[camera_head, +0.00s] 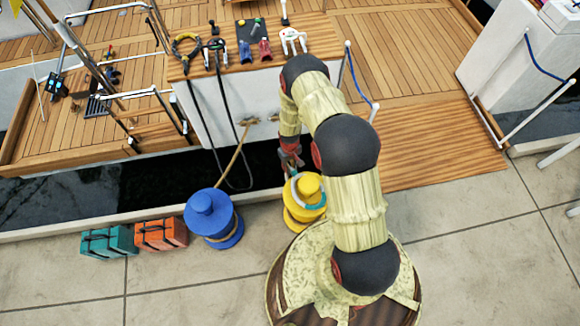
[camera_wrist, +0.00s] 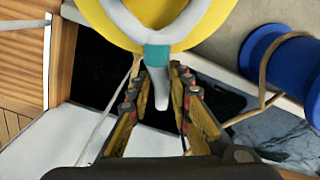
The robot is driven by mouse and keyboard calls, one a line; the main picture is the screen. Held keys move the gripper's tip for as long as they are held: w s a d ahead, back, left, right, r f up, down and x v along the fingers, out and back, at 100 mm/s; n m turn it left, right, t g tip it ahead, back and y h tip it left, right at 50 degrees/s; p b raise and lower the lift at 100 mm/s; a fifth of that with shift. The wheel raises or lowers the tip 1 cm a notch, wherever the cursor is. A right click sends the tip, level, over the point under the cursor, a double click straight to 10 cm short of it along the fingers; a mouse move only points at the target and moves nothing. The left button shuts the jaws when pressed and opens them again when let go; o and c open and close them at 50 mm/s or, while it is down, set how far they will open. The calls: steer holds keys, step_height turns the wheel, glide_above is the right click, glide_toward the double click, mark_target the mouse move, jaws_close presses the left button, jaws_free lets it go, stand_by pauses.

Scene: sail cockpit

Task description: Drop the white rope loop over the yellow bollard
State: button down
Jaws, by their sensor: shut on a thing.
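The yellow bollard (camera_head: 311,185) stands on the quay below my arm; it fills the top of the wrist view (camera_wrist: 200,28). The white rope loop (camera_wrist: 116,14) lies across the bollard's yellow surface in the wrist view. It also shows as a pale and teal arc at the bollard's top in the head view (camera_head: 296,194). A teal sleeve (camera_wrist: 157,57) joins the loop to a white tail (camera_wrist: 161,90). My gripper (camera_wrist: 155,82) is shut on the rope by this tail; it also shows beside the bollard (camera_head: 290,160). Whether the loop fully encircles the bollard is hidden.
A blue bollard (camera_head: 212,215) with a tan rope around it stands to the left. A teal case (camera_head: 108,242) and an orange case (camera_head: 160,234) stand beyond it. Dark water (camera_head: 100,196) separates the quay from the wooden deck (camera_head: 410,50). A wooden gangway (camera_head: 435,145) lies at right.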

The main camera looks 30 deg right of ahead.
steer(key=c, duration=1.7)
jaws_free()
steer(key=shift+o, duration=0.7)
steer(key=shift+r, duration=0.1)
step_height(320, 180, up, 12)
steer(key=shift+w, duration=0.1)
